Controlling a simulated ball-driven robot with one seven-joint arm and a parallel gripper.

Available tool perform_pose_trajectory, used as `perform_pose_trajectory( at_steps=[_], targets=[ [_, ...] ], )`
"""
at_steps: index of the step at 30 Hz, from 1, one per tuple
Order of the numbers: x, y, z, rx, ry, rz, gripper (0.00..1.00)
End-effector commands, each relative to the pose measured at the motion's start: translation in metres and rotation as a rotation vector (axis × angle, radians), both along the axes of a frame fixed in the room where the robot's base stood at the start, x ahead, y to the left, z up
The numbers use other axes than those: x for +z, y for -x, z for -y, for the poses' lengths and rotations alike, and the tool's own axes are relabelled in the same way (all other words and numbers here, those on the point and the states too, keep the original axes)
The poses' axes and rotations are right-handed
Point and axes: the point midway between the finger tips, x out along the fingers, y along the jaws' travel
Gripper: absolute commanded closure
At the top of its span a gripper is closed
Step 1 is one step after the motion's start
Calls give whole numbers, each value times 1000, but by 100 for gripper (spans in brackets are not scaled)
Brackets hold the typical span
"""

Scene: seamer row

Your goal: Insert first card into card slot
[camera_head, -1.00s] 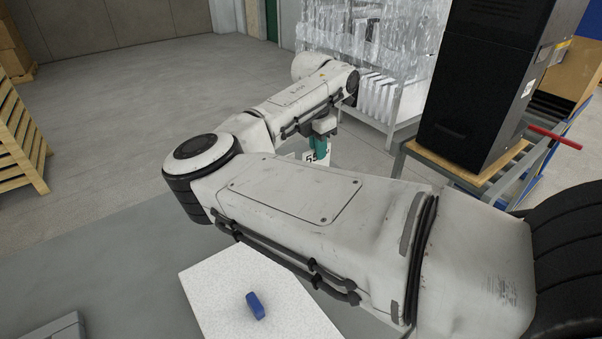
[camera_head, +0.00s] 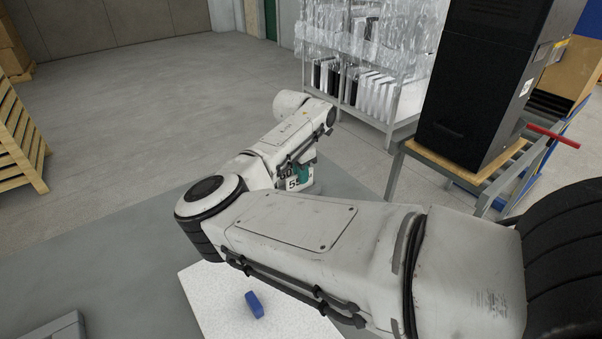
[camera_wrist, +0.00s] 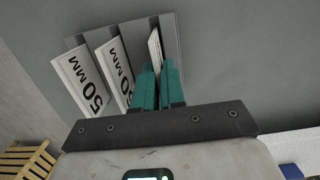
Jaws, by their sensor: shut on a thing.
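My gripper (camera_wrist: 158,68) has two teal fingers, shut on a narrow white card (camera_wrist: 154,45) that shows nearly edge-on beyond the fingertips. Two white cards marked "50 MM", a near one (camera_wrist: 112,67) and a far-left one (camera_wrist: 78,78), stand tilted to its left. All three are against a grey slotted holder (camera_wrist: 172,35). How deep the held card sits in the holder is hidden. In the head view my gripper (camera_head: 303,172) is a small teal patch below my forearm, with white numbered cards (camera_head: 293,184) beside it; my arm hides much there.
A white surface (camera_head: 215,295) with a blue object (camera_head: 254,304) lies below my arm. Wooden pallets (camera_head: 18,140) stand at the left. The floor between is clear.

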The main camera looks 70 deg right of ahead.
Motion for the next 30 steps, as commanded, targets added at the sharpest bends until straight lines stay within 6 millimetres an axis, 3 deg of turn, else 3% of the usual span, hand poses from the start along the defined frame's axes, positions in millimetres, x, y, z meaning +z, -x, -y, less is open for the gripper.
perform_pose_trajectory(
  at_steps=[4,5,12,23,30],
  targets=[
    [-4,0,0,0,0,0,100],
    [-3,0,0,0,0,0,87],
    [-3,0,0,0,0,0,65],
    [5,-1,0,0,2,1,65],
    [48,-4,-5,1,3,4,65]
  ],
)
